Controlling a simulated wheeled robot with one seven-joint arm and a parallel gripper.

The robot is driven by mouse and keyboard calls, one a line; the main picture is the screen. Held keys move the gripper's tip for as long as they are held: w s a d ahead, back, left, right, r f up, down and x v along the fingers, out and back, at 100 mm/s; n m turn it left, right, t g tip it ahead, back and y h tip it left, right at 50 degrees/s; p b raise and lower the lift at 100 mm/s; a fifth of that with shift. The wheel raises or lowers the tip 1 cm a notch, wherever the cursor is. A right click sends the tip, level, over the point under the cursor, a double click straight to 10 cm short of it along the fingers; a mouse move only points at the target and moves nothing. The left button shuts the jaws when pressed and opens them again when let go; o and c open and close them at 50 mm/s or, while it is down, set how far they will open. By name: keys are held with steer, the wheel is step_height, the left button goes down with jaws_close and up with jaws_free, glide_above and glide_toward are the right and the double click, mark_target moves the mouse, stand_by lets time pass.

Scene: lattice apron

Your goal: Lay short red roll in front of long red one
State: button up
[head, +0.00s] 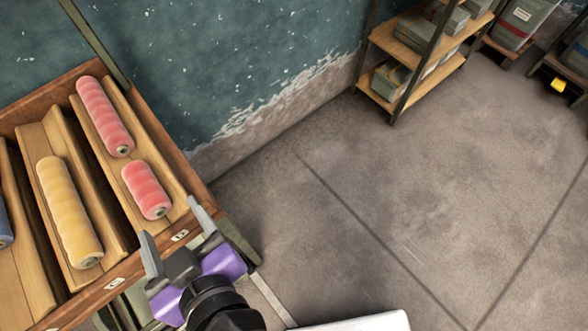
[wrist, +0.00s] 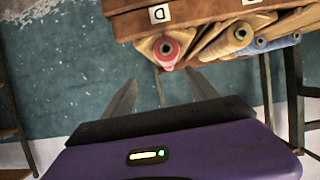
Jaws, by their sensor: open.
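The long red roll (head: 105,118) lies in the right-hand trough of the wooden rack, towards the back. The short red roll (head: 146,190) lies in the same trough, in line with the long one and nearer the rack's front edge, with a small gap between them. A red roll end (wrist: 167,48) shows in the wrist view. My gripper (head: 173,225) is open and empty, just off the front edge of the rack near the short roll. Its fingers (wrist: 163,80) also show in the wrist view, apart from the red roll.
A yellow roll (head: 70,212) lies in the neighbouring trough, and a blue roll (head: 4,226) is partly cut off at the left. The wooden rack (head: 101,295) has a raised front rim with labels. A shelf (head: 408,75) stands along the wall.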

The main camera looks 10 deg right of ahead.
steer(key=s+d+f+m+t+h, duration=0.1)
steer(key=d+f, duration=0.4)
steer(key=d, duration=0.6)
steer(key=d+f+h, duration=0.1)
steer(key=d+f, duration=0.4)
steer(key=d, duration=0.5)
steer(key=s+d+r+m+t+h, duration=0.1)
steer(key=s+d+r+m+h, duration=0.1)
steer(key=s+d, duration=0.4)
steer(key=s+d+r+m+t+h, duration=0.1)
steer(key=s+d+r+m+h, duration=0.1)
steer(key=s+d, duration=0.5)
steer(key=shift+d+r+m+h, duration=0.25)
steer(key=shift+d+m+h, duration=0.25)
steer(key=shift+d+m, duration=0.2)
